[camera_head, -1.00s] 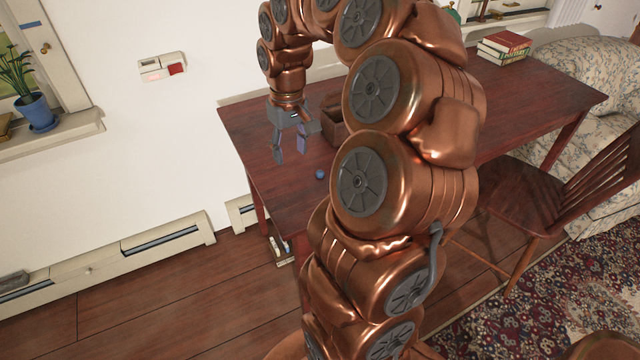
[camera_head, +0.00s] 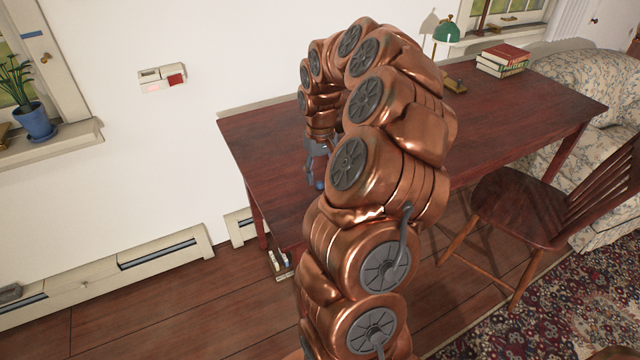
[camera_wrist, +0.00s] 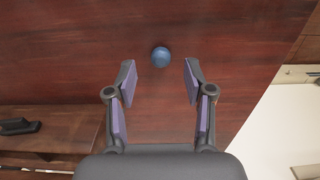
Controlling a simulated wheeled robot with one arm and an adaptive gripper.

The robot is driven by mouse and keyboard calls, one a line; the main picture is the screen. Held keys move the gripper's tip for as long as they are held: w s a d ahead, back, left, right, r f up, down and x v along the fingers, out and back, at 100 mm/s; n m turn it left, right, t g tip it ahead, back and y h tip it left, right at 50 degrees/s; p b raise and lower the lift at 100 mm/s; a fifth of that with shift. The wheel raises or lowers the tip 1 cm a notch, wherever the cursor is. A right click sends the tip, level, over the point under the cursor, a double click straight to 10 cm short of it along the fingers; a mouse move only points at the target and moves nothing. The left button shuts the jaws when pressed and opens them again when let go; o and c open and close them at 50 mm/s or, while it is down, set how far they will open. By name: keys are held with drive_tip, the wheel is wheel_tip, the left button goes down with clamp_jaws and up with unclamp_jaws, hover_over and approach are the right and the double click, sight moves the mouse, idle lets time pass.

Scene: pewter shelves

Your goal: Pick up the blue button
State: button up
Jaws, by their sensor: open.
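The blue button (camera_wrist: 160,56) is a small round blue thing on the dark red-brown table top (camera_wrist: 70,50). In the wrist view it lies just beyond my open fingertips, centred between their lines. My gripper (camera_wrist: 160,76) is open and empty, its two purple-padded fingers apart. In the head view my gripper (camera_head: 314,163) is low over the table's left part, partly hidden by my arm. A bit of the blue button (camera_head: 319,185) shows just below it.
A wooden chair (camera_head: 520,210) stands at the table's right front. Red and green books (camera_head: 503,58) and a green lamp (camera_head: 446,32) are at the back. A white wall is behind the table.

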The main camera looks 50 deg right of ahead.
sight(320, 185)
wheel_tip(320, 185, down, 2)
drive_tip(key=shift+f, duration=0.2)
drive_tip(key=c, duration=0.8)
drive_tip(key=shift+r, duration=0.1)
drive_tip(key=shift+c, duration=0.2)
